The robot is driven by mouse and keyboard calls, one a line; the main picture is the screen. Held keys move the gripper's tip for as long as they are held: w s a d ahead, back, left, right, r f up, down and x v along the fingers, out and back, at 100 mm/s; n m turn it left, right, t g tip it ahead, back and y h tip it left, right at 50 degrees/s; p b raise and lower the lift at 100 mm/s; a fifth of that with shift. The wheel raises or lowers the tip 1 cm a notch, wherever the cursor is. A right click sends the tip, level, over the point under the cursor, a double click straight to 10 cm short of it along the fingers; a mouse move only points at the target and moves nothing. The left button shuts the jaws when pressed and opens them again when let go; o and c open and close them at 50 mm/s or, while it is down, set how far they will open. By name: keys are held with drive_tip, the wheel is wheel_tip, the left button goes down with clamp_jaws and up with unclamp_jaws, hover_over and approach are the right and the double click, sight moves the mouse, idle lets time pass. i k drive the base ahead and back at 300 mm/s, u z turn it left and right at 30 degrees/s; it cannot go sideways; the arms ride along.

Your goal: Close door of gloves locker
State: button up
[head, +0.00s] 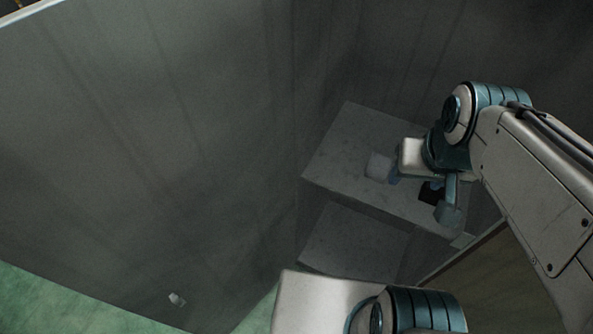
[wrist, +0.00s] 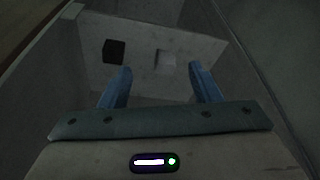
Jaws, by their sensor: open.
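A large grey panel, which looks like the locker door (head: 170,150), fills the left of the head view and stands open. A small pale fitting (head: 177,299) sits near its lower edge. The locker interior (head: 420,50) is dark, with a grey shelf (head: 335,160) inside. My gripper (head: 393,178) is inside the locker, over the shelf, and is partly hidden by my arm. In the wrist view my gripper (wrist: 161,66) shows its two blue fingers spread apart with nothing held between them. It is apart from the door in the head view.
Locker walls (wrist: 240,60) enclose the gripper. Green floor (head: 60,305) shows below the door.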

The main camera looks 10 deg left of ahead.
sight(147, 147)
drive_tip(key=k, duration=0.5)
drive_tip(key=z, duration=2.65)
drive_tip(key=k, duration=2.45)
drive_tip(key=u, duration=1.55)
